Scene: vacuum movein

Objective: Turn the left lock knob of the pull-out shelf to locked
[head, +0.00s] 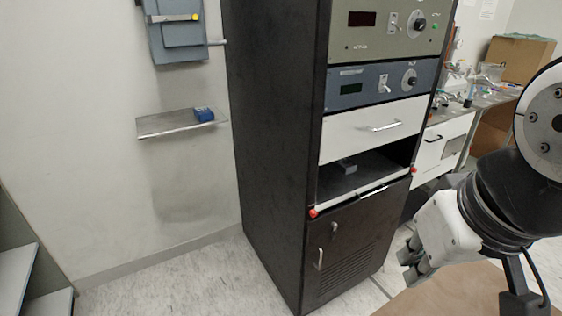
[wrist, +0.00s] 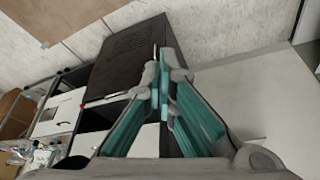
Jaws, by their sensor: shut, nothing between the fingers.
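The pull-out shelf (head: 347,190) sits low in the tall black rack, under a white drawer, with a pale front rail. Its left lock knob (head: 313,213) is a small red knob at the left end of the rail. A matching red knob (head: 413,171) is at the right end. I cannot tell from its shape how the left knob is turned. My gripper (head: 408,268) is shut and empty, to the right of the rack and apart from both knobs. In the wrist view my gripper (wrist: 160,55) has its fingers together, with the rack tilted behind them; the left knob cannot be made out there.
The black rack (head: 275,130) has a lower door with a handle (head: 320,258). A bench with a cardboard box (head: 517,58) is at right. Floor in front-left of the rack is clear.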

